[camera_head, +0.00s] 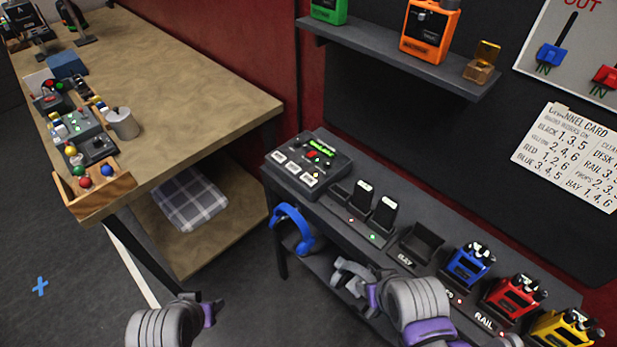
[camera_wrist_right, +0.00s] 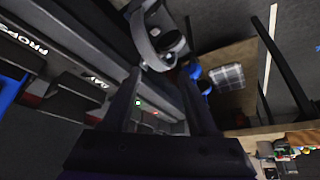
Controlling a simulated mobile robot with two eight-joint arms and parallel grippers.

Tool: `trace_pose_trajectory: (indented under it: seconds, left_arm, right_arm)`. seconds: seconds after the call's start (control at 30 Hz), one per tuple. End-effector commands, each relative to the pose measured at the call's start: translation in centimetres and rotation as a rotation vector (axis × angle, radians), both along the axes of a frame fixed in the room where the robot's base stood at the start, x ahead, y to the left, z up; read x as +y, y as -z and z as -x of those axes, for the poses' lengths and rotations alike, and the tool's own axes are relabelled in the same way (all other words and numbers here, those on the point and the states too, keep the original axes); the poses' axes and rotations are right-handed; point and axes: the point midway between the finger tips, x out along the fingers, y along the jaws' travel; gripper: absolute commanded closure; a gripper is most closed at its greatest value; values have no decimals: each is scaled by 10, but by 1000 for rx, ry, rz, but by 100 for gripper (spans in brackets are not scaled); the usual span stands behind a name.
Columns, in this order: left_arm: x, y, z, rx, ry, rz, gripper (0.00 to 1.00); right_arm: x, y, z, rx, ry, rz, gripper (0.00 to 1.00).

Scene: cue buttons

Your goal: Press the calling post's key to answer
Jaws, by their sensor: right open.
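In the head view, a dark desk console (camera_head: 310,163) sits at the left end of the narrow dark counter. It has a lit green display, a small red mark and several white keys along its front. Which post is calling is not clear to me. My right arm reaches in over the counter's front edge, but its gripper is not distinct there. In the right wrist view my right gripper (camera_wrist_right: 160,82) shows two dark fingers spread apart with nothing between them, close to the counter's edge. Of my left arm only links show at the bottom; its gripper is out of sight.
Several radios stand at the counter's right, including blue (camera_head: 468,264) and red (camera_head: 513,296) ones. Two dark handsets (camera_head: 362,197) stand beside the console. A blue headset (camera_head: 290,228) hangs at the front. A wooden table (camera_head: 190,90) is at left. A channel card (camera_head: 570,155) is on the wall.

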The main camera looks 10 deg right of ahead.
Motion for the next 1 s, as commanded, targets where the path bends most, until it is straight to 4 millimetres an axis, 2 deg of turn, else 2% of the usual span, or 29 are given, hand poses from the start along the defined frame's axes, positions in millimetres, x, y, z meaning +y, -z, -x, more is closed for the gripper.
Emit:
trace_pose_trajectory:
  seconds: [0.1,0.4,0.43,1.0]
  left_arm:
    - [0,0,0,0,0,0,50]
    - [0,0,0,0,0,0,50]
    - [0,0,0,0,0,0,50]
    - [0,0,0,0,0,0,50]
  right_arm:
    - [0,0,0,0,0,0,43]
    - [0,0,0,0,0,0,97]
    - [0,0,0,0,0,0,100]
    - [0,0,0,0,0,0,100]
